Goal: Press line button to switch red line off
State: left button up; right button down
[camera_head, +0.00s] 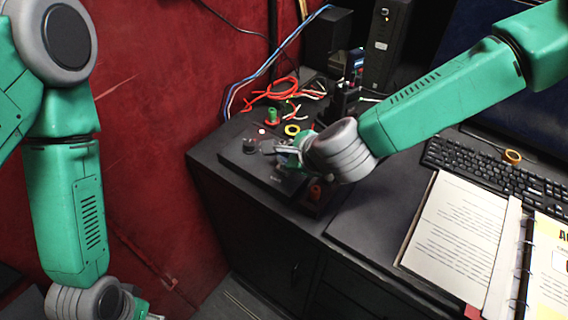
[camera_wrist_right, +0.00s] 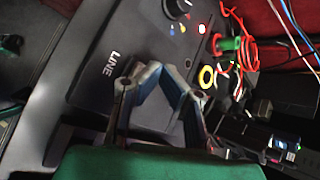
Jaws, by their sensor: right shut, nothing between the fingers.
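The dark control panel (camera_head: 235,157) lies on the desk's left end, with a white "LINE" label (camera_wrist_right: 111,63) in the right wrist view. A dark round knob (camera_wrist_right: 177,8) shows beyond my fingers; it also shows in the head view (camera_head: 249,146). I cannot clearly make out the line button. My right gripper (camera_head: 266,147) is shut and empty over the panel, between label and knob; in the wrist view its fingers (camera_wrist_right: 151,72) hide part of the panel. Contact cannot be told. My left gripper (camera_head: 148,314) is partly cut off at the bottom edge, away from the panel.
Red cables (camera_head: 270,92), a green plug (camera_head: 272,117) and a yellow ring (camera_head: 292,130) lie behind the panel. A keyboard (camera_head: 500,170) and open binder (camera_head: 455,230) are at right. A red wall (camera_head: 150,130) bounds the left.

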jog(key=shift+d+f, duration=0.1)
jog(key=shift+d, duration=0.05)
jog(key=shift+f, duration=0.15)
dwell(0.4)
jog(key=shift+f+b, duration=0.35)
jog(key=shift+r, duration=0.1)
dwell(0.4)
jog(key=shift+r+p, duration=0.75)
jog(key=shift+r, duration=0.05)
notch_tip(320, 180, up, 5)
jog(key=p, duration=0.4)
jog(key=shift+r, duration=0.1)
